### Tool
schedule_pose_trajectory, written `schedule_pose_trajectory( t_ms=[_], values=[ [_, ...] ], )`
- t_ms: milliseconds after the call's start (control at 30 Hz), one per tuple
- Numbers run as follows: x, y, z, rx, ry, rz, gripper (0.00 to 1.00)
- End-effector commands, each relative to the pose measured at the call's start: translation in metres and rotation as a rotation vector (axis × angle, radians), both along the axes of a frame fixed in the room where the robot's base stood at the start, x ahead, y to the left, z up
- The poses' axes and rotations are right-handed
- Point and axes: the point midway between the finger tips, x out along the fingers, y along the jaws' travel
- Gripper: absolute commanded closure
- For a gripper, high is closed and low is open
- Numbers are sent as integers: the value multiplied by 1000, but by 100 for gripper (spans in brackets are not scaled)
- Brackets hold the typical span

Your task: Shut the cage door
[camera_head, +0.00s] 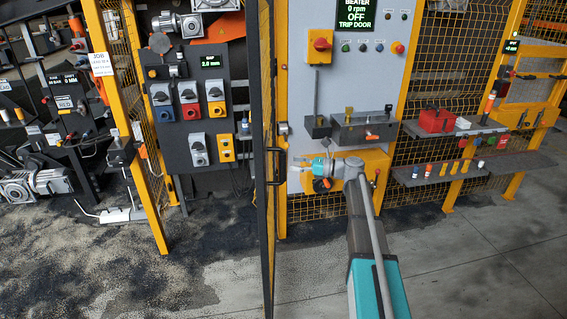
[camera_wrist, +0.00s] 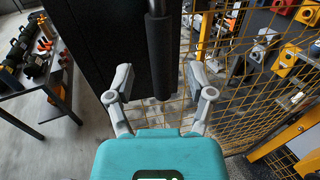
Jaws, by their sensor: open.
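The cage door (camera_head: 264,230) stands open, swung out and seen almost edge-on as a thin dark frame with yellow mesh in the head view. Its black upright handle (camera_head: 276,167) is on the right side of that edge. My gripper (camera_head: 325,170) is to the right of the handle at about its height. In the wrist view, my gripper (camera_wrist: 160,76) is open, with one finger on each side of the dark handle bar (camera_wrist: 160,50). I see no grip on the bar. How far it reaches between the fingers is hard to tell.
A grey control cabinet (camera_head: 345,90) with a shelf box (camera_head: 365,130) stands behind my gripper. A dark switch panel (camera_head: 190,110) is left of the door, beyond a yellow post (camera_head: 130,120). A right shelf (camera_head: 450,175) holds small parts. The floor (camera_head: 480,265) at front right is clear.

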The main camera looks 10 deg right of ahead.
Motion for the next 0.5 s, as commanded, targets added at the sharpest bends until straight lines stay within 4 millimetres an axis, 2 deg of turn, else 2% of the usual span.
schedule_pose_trajectory(
  t_ms=[200, 500],
  values=[
    [12, 28, 0, 0, 0, 0, 31],
    [19, 44, 0, 0, 0, -2, 31]
  ],
)
